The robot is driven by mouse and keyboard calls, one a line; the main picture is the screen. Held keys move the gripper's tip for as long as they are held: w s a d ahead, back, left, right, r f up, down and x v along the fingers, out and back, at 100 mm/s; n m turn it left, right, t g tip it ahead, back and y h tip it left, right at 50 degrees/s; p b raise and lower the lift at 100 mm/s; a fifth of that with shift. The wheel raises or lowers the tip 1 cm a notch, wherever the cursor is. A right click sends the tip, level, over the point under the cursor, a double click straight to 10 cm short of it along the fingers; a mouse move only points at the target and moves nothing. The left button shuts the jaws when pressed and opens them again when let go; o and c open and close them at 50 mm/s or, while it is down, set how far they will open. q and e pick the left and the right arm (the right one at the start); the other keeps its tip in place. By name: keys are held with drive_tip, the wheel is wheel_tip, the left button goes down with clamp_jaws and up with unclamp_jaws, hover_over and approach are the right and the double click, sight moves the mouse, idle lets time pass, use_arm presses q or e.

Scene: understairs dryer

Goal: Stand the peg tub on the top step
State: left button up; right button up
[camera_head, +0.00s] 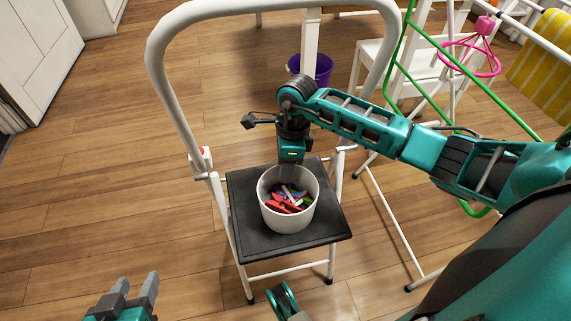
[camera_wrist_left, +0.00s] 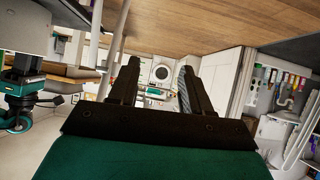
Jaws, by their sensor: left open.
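The white peg tub (camera_head: 289,219), full of red, green, purple and white pegs, is upright on the black top step (camera_head: 245,232) of the white-framed step stool. It appears to rest there, near the middle. My right gripper (camera_head: 288,172) points down at the tub's far rim. Its fingertips are partly hidden there, and I cannot tell whether they grip the wall. My left gripper (camera_head: 135,294) is open and empty at the bottom left, apart from the stool. Its two spread fingers also show in the left wrist view (camera_wrist_left: 158,85).
The stool's white hoop rail (camera_head: 168,85) rises around the far side of the step. A purple bucket (camera_head: 318,68) stands behind. A drying rack with green bars (camera_head: 448,55) and a white chair (camera_head: 383,58) are at the right. Wooden floor at the left is clear.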

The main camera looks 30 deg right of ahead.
use_arm(q)
drive_tip(key=shift+r, duration=0.1)
use_arm(e)
drive_tip(key=shift+r, duration=0.1)
drive_tip(key=shift+r+p, duration=0.3)
drive_tip(key=shift+p, duration=0.05)
use_arm(q)
drive_tip(key=shift+a+r+p, duration=0.45)
drive_tip(key=shift+r+p, duration=0.1)
drive_tip(key=shift+p, duration=0.4)
use_arm(e)
wheel_tip(320, 180, up, 7)
drive_tip(key=d, duration=0.1)
use_arm(q)
drive_tip(key=shift+s, duration=0.1)
use_arm(e)
drive_tip(key=shift+r, duration=0.1)
use_arm(q)
drive_tip(key=shift+s+f, duration=0.1)
